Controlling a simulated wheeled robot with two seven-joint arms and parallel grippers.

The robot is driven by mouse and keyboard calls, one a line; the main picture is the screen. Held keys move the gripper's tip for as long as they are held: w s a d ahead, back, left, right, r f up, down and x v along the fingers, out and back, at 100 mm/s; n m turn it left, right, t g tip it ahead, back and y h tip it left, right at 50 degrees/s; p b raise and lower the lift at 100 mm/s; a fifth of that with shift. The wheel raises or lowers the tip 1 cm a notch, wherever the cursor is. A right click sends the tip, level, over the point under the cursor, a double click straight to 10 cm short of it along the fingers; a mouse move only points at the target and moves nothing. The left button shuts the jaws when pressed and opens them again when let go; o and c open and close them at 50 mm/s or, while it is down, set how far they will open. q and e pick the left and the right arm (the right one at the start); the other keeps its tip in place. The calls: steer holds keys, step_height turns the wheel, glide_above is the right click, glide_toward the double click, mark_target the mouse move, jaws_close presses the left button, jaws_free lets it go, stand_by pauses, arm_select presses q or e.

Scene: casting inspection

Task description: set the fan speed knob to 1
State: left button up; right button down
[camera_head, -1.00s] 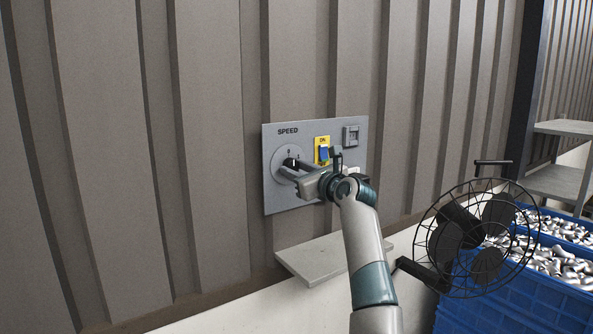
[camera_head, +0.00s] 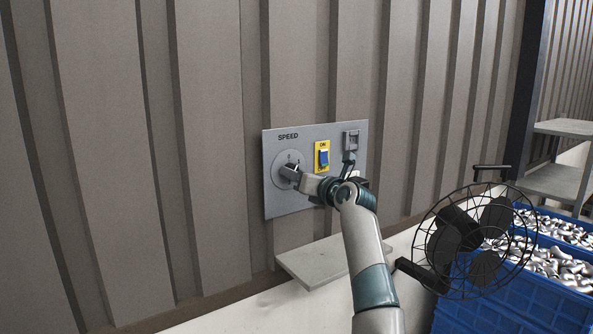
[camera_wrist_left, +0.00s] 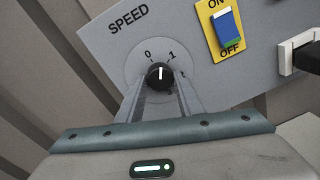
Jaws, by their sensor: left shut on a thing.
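The fan speed knob (camera_wrist_left: 158,73) is small, round and black with a white pointer line, on a light round dial (camera_wrist_left: 133,68) marked SPEED. In the left wrist view its pointer stands between the 0 and the 1. The dial sits on a grey wall panel (camera_head: 274,198). My left gripper (camera_head: 289,173) is shut on the knob, one finger on each side; the fingers hide the lower part of the dial. It also shows in the left wrist view (camera_wrist_left: 160,85). My right gripper is not in view.
A blue rocker switch (camera_head: 323,158) on a yellow ON/OFF plate is right of the dial. A black plug (camera_wrist_left: 307,48) is farther right. A grey ledge (camera_head: 310,263) juts out below. A black caged fan (camera_head: 465,222) and blue crates (camera_head: 480,309) of metal parts stand at right.

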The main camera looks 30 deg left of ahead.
arm_select(q)
steer(key=shift+r+m+p, duration=0.15)
steer(key=shift+m+p, duration=1.95)
steer(key=shift+m, duration=0.7)
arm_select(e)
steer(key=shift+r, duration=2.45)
arm_select(q)
steer(key=o, duration=1.1)
steer(key=shift+c, duration=0.2)
steer(key=shift+d, duration=0.15)
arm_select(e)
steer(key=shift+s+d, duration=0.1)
